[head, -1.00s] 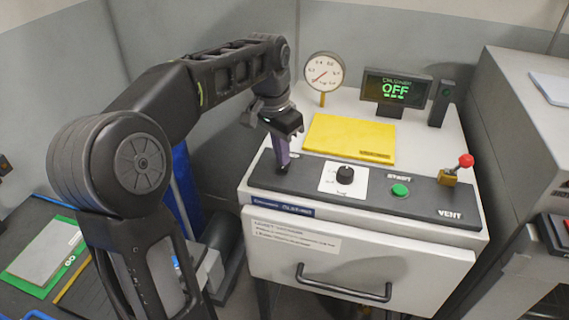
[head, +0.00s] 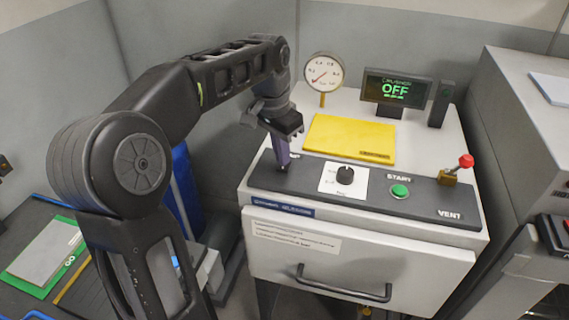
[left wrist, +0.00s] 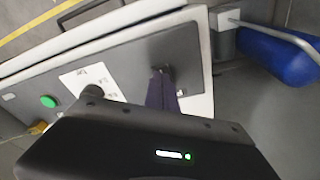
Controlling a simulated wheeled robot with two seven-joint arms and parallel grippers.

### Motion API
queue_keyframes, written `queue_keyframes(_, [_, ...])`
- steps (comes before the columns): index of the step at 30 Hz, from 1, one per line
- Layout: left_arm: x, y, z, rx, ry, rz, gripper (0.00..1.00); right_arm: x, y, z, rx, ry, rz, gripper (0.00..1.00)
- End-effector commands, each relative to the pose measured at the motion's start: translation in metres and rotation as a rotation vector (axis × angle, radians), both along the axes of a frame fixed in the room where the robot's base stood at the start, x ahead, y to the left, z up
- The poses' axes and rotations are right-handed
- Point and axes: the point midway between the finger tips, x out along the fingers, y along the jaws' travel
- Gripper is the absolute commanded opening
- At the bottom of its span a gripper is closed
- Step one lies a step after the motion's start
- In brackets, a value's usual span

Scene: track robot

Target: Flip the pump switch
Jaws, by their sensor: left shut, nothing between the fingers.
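My left gripper (head: 282,166) is shut and empty, pointing down at the left end of the dark control panel (head: 420,202) on the white machine. Its purple fingers (left wrist: 161,90) show in the left wrist view, with the tips at a small dark part on the panel (left wrist: 55,85). The pump switch itself I cannot make out; the fingers cover that spot, and I cannot tell whether they touch it. To the right are a black knob (head: 345,175) on a white plate, a green START button (head: 400,191) and a red-tipped VENT lever (head: 466,160). My right gripper is not in view.
Behind the panel lie a yellow plate (head: 350,137), a round gauge (head: 324,72) and a display (head: 397,90) reading OFF. A drawer handle (head: 343,285) sticks out in front. A blue cylinder (left wrist: 275,55) stands beside the machine. Grey walls close off the back.

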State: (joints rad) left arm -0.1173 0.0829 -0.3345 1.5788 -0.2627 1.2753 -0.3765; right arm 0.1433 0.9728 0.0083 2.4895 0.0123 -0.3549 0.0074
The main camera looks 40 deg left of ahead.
Motion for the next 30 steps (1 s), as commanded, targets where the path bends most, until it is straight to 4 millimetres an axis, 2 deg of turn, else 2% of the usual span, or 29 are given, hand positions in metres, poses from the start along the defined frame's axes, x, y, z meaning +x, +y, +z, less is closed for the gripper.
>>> queue_keyframes(30, [0.0,0.0,-0.0073,0.0,0.0,0.0,0.0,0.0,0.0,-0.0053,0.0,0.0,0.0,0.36])
